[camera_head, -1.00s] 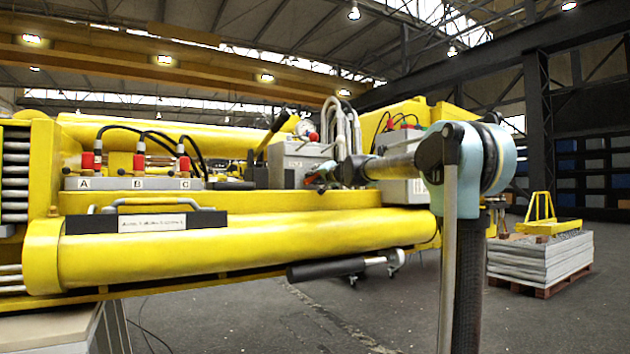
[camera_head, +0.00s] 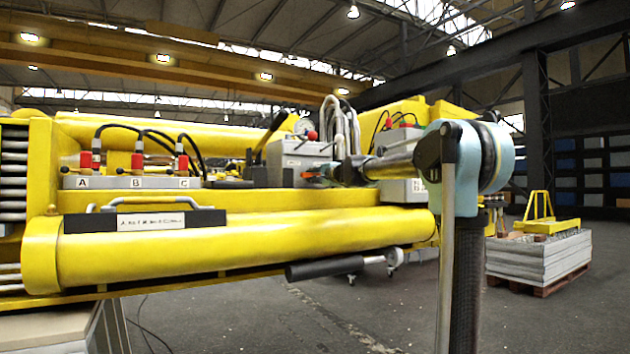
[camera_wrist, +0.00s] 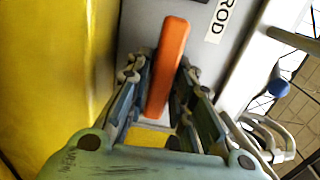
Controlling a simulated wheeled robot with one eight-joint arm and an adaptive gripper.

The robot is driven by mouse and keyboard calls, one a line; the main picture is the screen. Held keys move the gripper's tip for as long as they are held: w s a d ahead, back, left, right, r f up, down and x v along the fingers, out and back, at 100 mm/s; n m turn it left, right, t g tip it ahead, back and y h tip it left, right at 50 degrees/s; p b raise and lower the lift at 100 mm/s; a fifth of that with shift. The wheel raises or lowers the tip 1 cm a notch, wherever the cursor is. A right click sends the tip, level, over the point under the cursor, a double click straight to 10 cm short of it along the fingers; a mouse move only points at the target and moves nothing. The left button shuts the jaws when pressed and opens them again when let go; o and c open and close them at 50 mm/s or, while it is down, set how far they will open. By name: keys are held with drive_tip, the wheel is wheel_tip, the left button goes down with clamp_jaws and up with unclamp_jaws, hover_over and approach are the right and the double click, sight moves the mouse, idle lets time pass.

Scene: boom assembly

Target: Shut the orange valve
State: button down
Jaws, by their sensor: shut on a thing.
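The orange valve handle (camera_wrist: 168,62) is a long flat bar in the wrist view, tilted slightly to the right at its top end. It lies between the two fingers of my gripper (camera_wrist: 165,95), which is shut on it. Its lower end is partly hidden among the fingers. In the head view my gripper (camera_head: 328,171) is at the front of a grey box (camera_head: 290,165) on the yellow boom, and only a small spot of orange shows there.
Valve blocks marked A, B and C with red caps (camera_head: 85,160) stand on the boom at the left. A yellow cylinder (camera_head: 240,250) runs along the front. Grey hoses (camera_head: 333,120) rise behind my gripper. A pallet of slabs (camera_head: 540,262) stands at the right on open floor.

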drive_tip(key=shift+d+f, duration=0.1)
idle(0.3)
drive_tip(key=c, duration=1.5)
unclamp_jaws()
drive_tip(key=shift+w+f, duration=0.1)
drive_tip(key=shift+w, duration=0.05)
drive_tip(key=v, duration=1.2)
drive_tip(key=shift+w, duration=0.1)
